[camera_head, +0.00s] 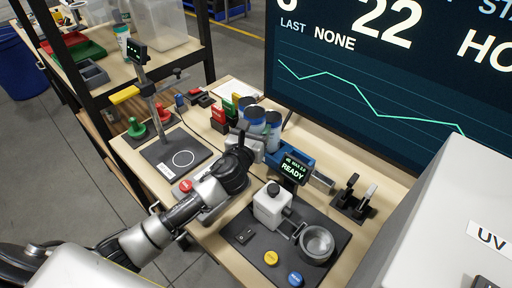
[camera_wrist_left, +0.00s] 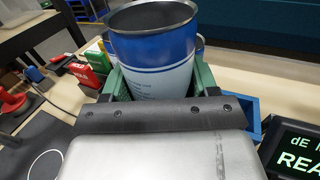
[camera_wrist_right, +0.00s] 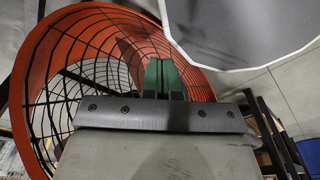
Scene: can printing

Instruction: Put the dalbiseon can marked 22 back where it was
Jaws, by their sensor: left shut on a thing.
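My left gripper (camera_wrist_left: 160,85) is shut on a blue-and-white can (camera_wrist_left: 155,50). The can stands upright between the green fingers, open end up, with small print too blurred to read. I cannot make out a number 22 on it. In the head view my left gripper (camera_head: 256,143) reaches over the workbench to a cluster of blue-and-white cans (camera_head: 272,122); which one it holds is hard to tell there. My right gripper (camera_wrist_right: 164,77) has its green fingers together with nothing between them, away from the bench.
A blue holder (camera_head: 295,154) and a READY display (camera_head: 293,169) stand right of my left gripper. Red and green boxes (camera_head: 219,117) stand left of the cans. A stand with a circle-marked base (camera_head: 170,158) is nearer. An orange fan (camera_wrist_right: 60,60) is close to my right gripper.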

